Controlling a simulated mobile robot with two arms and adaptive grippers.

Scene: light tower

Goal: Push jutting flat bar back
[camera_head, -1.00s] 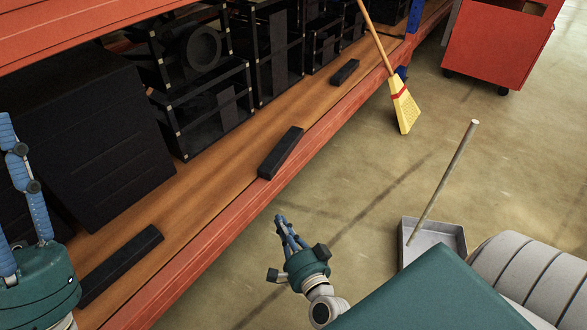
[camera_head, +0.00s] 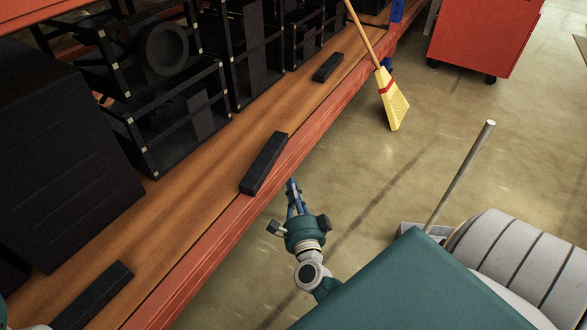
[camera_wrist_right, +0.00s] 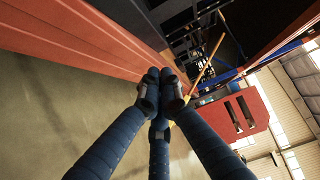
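A black flat bar (camera_head: 264,163) lies on the wooden shelf deck (camera_head: 205,185), and its near end juts over the red front beam (camera_head: 217,222). My right gripper (camera_head: 292,184) is just right of the beam, beside the bar's near end and apart from it in the head view. Its blue fingers are drawn together with nothing between them, as the right wrist view (camera_wrist_right: 158,80) shows. A dark shape at the top of that view may be the bar; I cannot tell. My left gripper is out of view.
Two other black bars lie on the deck, one at the back (camera_head: 328,67) and one in front (camera_head: 93,296). Black-framed crates (camera_head: 180,118) stand behind. A yellow broom (camera_head: 392,100) leans on the shelf.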

